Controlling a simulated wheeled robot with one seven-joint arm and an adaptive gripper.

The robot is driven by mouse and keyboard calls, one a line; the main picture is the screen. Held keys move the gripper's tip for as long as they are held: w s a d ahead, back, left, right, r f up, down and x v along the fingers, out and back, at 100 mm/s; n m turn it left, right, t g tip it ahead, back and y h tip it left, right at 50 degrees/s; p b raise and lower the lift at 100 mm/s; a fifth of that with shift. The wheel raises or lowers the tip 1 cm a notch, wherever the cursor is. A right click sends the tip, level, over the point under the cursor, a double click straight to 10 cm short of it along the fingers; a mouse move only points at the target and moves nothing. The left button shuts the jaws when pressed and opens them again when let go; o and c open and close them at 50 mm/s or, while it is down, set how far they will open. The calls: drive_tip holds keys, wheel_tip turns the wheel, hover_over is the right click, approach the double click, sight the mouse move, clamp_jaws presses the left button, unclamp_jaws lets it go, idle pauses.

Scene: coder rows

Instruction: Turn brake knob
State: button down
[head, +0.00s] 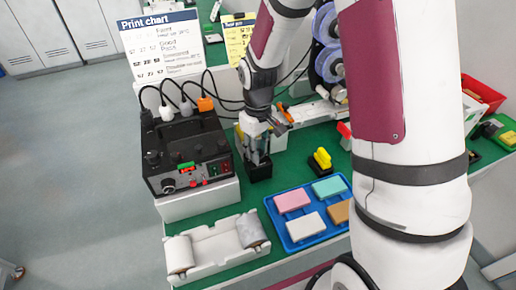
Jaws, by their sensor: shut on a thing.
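My gripper (256,147) points down over the green bench, right of the black control box (190,155). Its fingers are shut at a small black block (258,172); the exact contact is too small to make out. The control box has several dark knobs, a silver knob (168,186), a green switch and red buttons on its front. No label marks which knob is the brake knob. Blue-grey reels (329,66) stand at the back, partly hidden by my arm.
A blue tray (273,213) with coloured blocks and a white cradle (216,262) with rolls lie in front. A yellow-and-black stamp-like item (322,160) stands right of my gripper. Cables (207,82) arch behind the control box. A red bin (483,92) is at right.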

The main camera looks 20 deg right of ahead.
drive_tip(key=shift+m, duration=1.6)
drive_tip(key=c, duration=1.3)
unclamp_jaws()
drive_tip(key=shift+r, duration=0.1)
wheel_tip(320, 180, up, 12)
drive_tip(key=shift+f, duration=0.1)
